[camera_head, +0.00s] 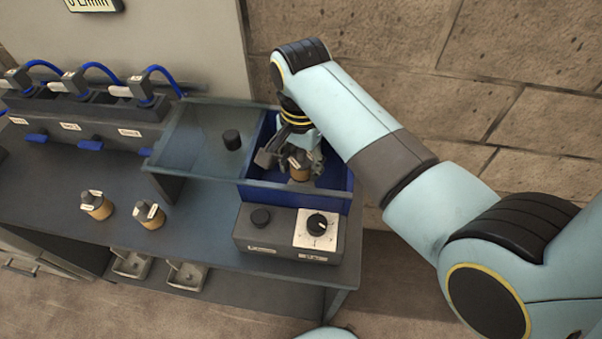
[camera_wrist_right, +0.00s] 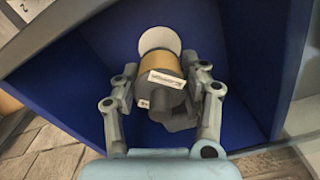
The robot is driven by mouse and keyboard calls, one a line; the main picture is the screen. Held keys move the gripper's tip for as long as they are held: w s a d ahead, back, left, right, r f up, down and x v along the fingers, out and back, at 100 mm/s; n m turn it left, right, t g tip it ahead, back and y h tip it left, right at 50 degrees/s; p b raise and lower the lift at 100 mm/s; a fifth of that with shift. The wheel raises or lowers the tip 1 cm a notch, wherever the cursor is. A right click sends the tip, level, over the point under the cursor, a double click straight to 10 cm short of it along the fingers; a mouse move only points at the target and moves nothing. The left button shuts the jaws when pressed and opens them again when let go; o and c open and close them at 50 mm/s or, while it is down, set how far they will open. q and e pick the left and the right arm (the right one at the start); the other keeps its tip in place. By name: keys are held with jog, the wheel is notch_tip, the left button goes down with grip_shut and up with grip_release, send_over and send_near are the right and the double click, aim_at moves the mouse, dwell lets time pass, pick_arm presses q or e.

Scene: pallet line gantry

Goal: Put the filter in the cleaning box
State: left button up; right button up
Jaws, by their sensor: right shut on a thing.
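The filter (camera_head: 299,168) is a small tan cylinder with a dark top and a white tag. My right gripper (camera_head: 291,160) is shut on it, inside the open part of the blue cleaning box (camera_head: 322,198). In the right wrist view the filter (camera_wrist_right: 158,68) sits between the fingers of my right gripper (camera_wrist_right: 165,95), with blue walls (camera_wrist_right: 240,50) around it. A pale round end of the filter shows there. I cannot tell whether the filter touches the box floor. The box's clear lid (camera_head: 205,140) with a black knob is slid to the left. My left gripper is not in view.
Two similar filters (camera_head: 97,206) (camera_head: 149,215) stand on the dark table (camera_head: 45,190) left of the box. A control unit (camera_head: 285,235) with a knob and a dial stands in front of the box. A row of housings with blue hoses (camera_head: 90,110) stands at the back left.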

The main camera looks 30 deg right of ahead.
aim_at(301, 177)
notch_tip(301, 177, down, 4)
jog(key=shift+s+a+r, duration=0.15)
jog(key=shift+f, duration=0.2)
jog(key=shift+f, duration=0.1)
jog(key=o, duration=1.2)
jog(key=shift+c, duration=0.2)
